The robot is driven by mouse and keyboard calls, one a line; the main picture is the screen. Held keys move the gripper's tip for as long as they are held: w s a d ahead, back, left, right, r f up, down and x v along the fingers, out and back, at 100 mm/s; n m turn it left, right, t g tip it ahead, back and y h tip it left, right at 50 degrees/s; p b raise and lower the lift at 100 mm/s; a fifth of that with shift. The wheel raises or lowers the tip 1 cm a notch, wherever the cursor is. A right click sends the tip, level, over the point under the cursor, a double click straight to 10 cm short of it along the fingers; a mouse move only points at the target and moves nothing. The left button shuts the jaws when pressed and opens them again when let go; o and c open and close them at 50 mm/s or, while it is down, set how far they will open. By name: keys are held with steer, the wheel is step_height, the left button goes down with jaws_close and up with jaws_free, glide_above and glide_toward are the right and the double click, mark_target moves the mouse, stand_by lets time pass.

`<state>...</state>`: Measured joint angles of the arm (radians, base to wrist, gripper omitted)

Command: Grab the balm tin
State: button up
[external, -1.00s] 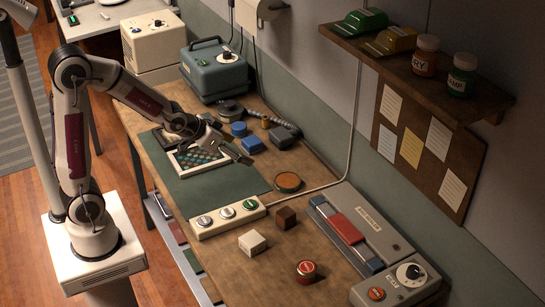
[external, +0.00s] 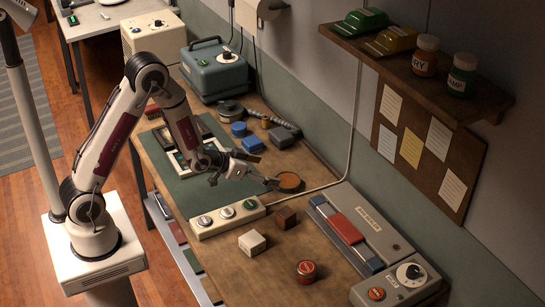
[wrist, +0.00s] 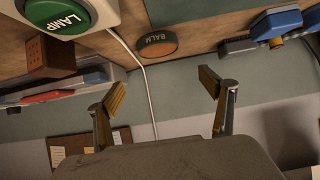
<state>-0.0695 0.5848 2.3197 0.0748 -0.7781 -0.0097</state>
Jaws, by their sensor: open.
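The balm tin (external: 289,181) is a round, flat, orange-brown tin on the wooden bench, near the wall and the grey cable. In the wrist view the balm tin (wrist: 156,45) shows its "BALM" label, ahead of the fingers and between them from side to side. My gripper (external: 245,170) is open and empty, just left of the tin in the external view. In the wrist view my gripper (wrist: 164,90) shows both fingers wide apart with nothing between them. From these views I cannot tell the exact gap to the tin.
A white switch box (external: 228,217) with round buttons stands in front of the gripper. A brown block (external: 286,218), a white block (external: 252,242) and a red-topped tin (external: 306,271) lie nearer. Blue and grey blocks (external: 284,138) lie behind. The cable (external: 330,186) runs beside the tin.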

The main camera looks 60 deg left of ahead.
mark_target(287, 180)
steer(key=shift+w+f+t, duration=0.15)
steer(key=shift+w+f, duration=0.1)
steer(key=shift+f, duration=0.7)
steer(key=shift+w+f+t, duration=0.15)
steer(key=shift+w+f, duration=0.05)
steer(key=shift+f, duration=0.75)
steer(key=shift+x, duration=1.3)
steer(key=shift+x, duration=2.6)
steer(key=shift+a+f, duration=0.1)
steer(key=shift+a, duration=0.05)
steer(key=c, duration=1.5)
